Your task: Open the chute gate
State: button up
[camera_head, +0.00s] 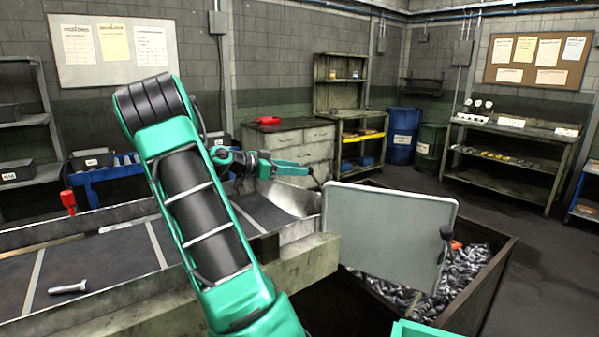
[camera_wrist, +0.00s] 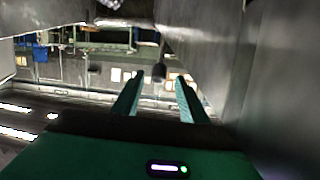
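The chute gate appears to be the flat grey panel (camera_head: 388,236) with rounded corners, standing tilted at the end of the metal chute (camera_head: 296,198), above the bolt bin. A black knob (camera_head: 446,232) shows at its right edge. My gripper (camera_head: 306,172) is beyond the panel's upper left corner, above the chute. In the wrist view my gripper's two green fingers (camera_wrist: 158,82) are apart, with nothing held. A dark rounded knob (camera_wrist: 159,73) shows between the fingertips or just beyond them; contact cannot be told. Grey metal faces (camera_wrist: 205,50) lie close on the right.
A bin (camera_head: 490,285) full of bolts stands below the panel. The conveyor (camera_head: 100,265) carries a loose bolt (camera_head: 68,288) at left. A drawer cabinet (camera_head: 300,147), shelves and blue and green drums (camera_head: 402,136) stand behind. Floor right of the bin is clear.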

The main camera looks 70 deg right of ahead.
jog(key=shift+v, duration=1.45)
